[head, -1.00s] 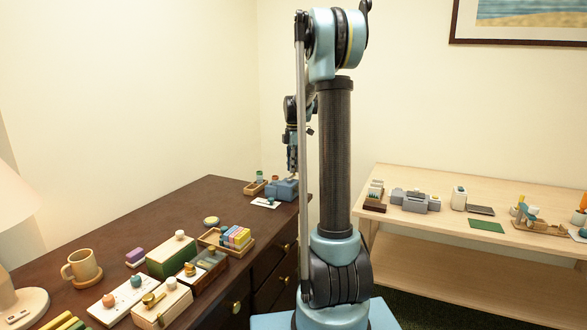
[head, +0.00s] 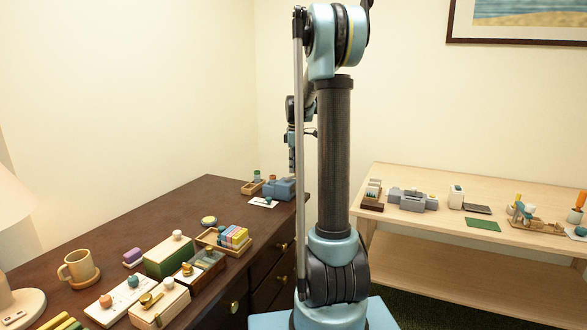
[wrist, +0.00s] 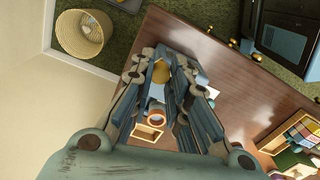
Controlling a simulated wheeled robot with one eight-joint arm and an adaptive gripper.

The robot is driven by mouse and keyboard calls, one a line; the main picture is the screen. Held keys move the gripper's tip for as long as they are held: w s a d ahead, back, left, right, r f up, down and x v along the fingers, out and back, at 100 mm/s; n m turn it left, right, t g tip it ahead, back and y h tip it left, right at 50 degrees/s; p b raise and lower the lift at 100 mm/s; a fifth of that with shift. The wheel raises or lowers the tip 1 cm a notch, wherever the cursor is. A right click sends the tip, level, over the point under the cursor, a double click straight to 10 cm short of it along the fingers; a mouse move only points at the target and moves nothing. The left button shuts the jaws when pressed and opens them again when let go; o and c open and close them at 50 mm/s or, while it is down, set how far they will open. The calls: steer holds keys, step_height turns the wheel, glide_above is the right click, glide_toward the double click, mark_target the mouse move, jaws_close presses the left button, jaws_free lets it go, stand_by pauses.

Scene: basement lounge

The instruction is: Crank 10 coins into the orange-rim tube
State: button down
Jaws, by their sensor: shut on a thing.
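The blue coin machine (head: 279,189) stands at the far right corner of the dark desk. Beside it is a small wooden tray (head: 252,188). The orange-rim tube (wrist: 156,118) shows in the wrist view at the tray (wrist: 148,133), seen between my finger links. A second, green-rimmed tube (head: 257,175) stands by the tray in the head view. My gripper (head: 292,174) is down at the machine, partly behind my arm's rod. In the wrist view a yellow-brown crank knob (wrist: 161,70) sits between the fingers, which are shut on it. The coins cannot be made out.
A white card (head: 263,202) lies before the machine. Boxes, a tray of coloured blocks (head: 236,238) and a mug (head: 80,266) crowd the near desk. A light wood table (head: 405,222) with small items stands right. Walls close off the back.

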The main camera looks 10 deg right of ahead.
steer(key=s+a+m, duration=0.1)
steer(key=s+m, duration=0.1)
steer(key=m, duration=0.6)
steer(key=s+a+m, duration=0.2)
steer(key=m, duration=0.6)
steer(key=s+a+m, duration=0.1)
steer(key=m, duration=0.7)
steer(key=shift+s+a+r, duration=0.1)
steer(key=shift+s+a, duration=0.15)
steer(key=shift+s, duration=0.15)
steer(key=shift+w+a+m, duration=0.1)
steer(key=shift+a+m, duration=0.15)
steer(key=shift+m, duration=0.65)
steer(key=shift+w+a+m, duration=0.1)
steer(key=shift+a+m, duration=0.15)
steer(key=shift+m, duration=0.65)
